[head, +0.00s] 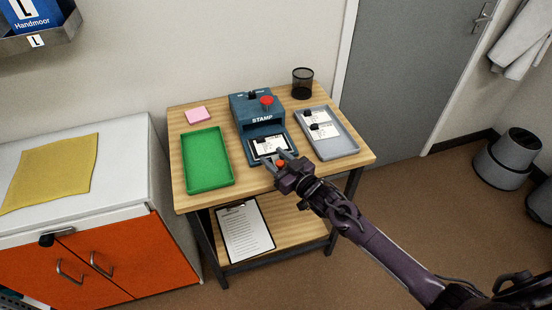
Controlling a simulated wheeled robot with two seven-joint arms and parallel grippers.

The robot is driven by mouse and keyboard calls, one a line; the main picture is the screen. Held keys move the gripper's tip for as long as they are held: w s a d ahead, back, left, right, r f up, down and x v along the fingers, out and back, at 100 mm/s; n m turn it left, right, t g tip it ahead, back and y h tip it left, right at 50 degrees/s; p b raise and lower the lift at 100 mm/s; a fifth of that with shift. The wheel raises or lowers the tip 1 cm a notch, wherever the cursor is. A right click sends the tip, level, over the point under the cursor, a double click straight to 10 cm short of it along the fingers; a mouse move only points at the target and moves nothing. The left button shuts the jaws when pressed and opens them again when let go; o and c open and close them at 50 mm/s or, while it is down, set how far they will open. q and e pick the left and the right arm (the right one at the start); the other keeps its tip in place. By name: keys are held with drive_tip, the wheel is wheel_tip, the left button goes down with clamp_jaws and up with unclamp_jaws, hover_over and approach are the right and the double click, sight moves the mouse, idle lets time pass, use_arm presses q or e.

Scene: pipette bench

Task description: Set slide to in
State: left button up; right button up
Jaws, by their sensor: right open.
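The blue stamp machine (262,119) stands at the back middle of the wooden table, with a red button (267,100) on top. Its slide (291,147) sticks out at the front and carries a white card (268,146) with a dark clip at its left. My right gripper (274,157) is open at the slide's front edge, its fingers pointing toward the machine. A small orange-red spot (281,163) shows by the fingers; I cannot tell whether they touch it. The gripper hides part of the slide's front. My left gripper is out of view.
A green tray (186,155) lies to the left and a grey tray (350,140) with cards to the right. A pink pad (199,114) and a black mesh cup (302,83) stand behind. A clipboard (246,232) lies on the lower shelf.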

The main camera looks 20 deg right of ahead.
sight(272, 155)
drive_tip(key=shift+c, duration=0.2)
clamp_jaws()
drive_tip(key=shift+w+f+b, duration=0.1)
drive_tip(key=shift+w+b, duration=0.2)
drive_tip(key=shift+b, duration=0.05)
drive_tip(key=shift+w+b, duration=0.85)
drive_tip(key=shift+w, duration=0.4)
drive_tip(key=shift+w+a, duration=0.1)
drive_tip(key=shift+w, duration=0.35)
drive_tip(key=shift+s, duration=0.1)
drive_tip(key=shift+o, duration=0.2)
unclamp_jaws()
